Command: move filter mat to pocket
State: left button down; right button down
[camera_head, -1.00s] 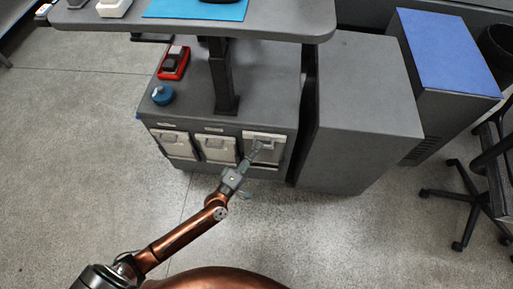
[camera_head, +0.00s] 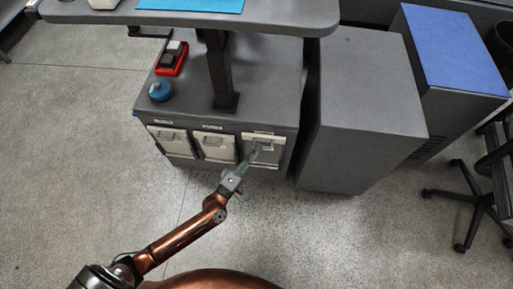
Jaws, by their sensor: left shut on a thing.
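Three pale panels sit side by side in the front of a low dark grey cabinet: a left one (camera_head: 172,140), a middle one (camera_head: 212,147) and a right one, the filter mat (camera_head: 273,155). Each has a small grip on its face. My left gripper (camera_head: 256,150) reaches in from below and is shut on the grip of the right-hand mat. The mat stands upright in its frame at the cabinet front; I cannot tell whether it is pulled out at all. The fingers hide part of the mat. My right gripper is not in view.
A red box with dark blocks (camera_head: 172,58) and a blue round object (camera_head: 160,91) lie on the cabinet top (camera_head: 270,80). A grey tabletop (camera_head: 290,17) overhangs it. A tall grey cabinet (camera_head: 365,100) stands close at the right. The floor in front is clear.

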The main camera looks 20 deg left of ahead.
pick_arm(q)
jog(key=shift+f, duration=0.2)
dwell(0.5)
jog(key=shift+f+b, duration=1)
jog(key=shift+f, duration=0.3)
jog(key=c, duration=2)
grip_release()
jog(key=shift+s, duration=0.1)
jog(key=v, duration=1.2)
